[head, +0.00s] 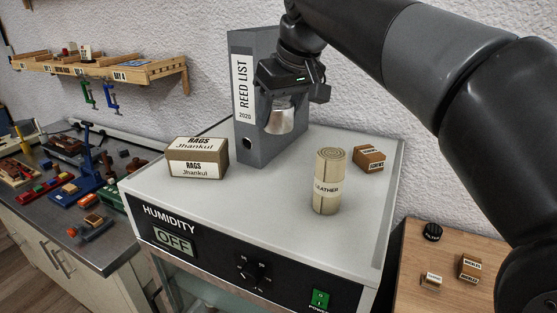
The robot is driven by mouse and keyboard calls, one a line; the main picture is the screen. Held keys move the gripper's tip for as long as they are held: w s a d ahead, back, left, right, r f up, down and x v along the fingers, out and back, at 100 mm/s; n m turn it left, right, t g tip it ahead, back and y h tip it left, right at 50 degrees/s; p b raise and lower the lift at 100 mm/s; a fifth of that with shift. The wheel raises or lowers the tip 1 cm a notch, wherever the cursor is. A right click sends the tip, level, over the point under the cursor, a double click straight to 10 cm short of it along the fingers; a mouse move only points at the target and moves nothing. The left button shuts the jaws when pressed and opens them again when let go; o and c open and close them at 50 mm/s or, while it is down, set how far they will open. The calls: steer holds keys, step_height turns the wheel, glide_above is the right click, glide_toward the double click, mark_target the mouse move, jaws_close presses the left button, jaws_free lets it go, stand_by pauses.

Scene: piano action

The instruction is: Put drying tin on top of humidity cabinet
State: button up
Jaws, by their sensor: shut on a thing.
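My gripper (284,126) points down and is shut on a pale silvery thing, apparently the drying tin (283,115). The fingers and gripper body hide part of it, and I see no label on it. It is in front of the grey binder, over the back part of the humidity cabinet's (262,220) light grey top. I cannot tell whether it touches the top. The cabinet has a black front panel with "HUMIDITY", an "OFF" display, a knob and a green switch.
The front middle is clear. A cluttered workbench (110,255) is left, a wooden surface (415,260) right.

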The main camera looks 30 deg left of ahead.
mark_target(265, 193)
steer(key=shift+s+a+n, duration=0.3)
steer(key=shift+s+a, duration=0.35)
steer(key=shift+s, duration=0.25)
steer(key=shift+f, duration=0.95)
step_height(265, 193, down, 13)
steer(key=shift+f, duration=0.1)
steer(key=shift+f, duration=0.1)
steer(key=o, duration=1)
steer(key=v, duration=1.2)
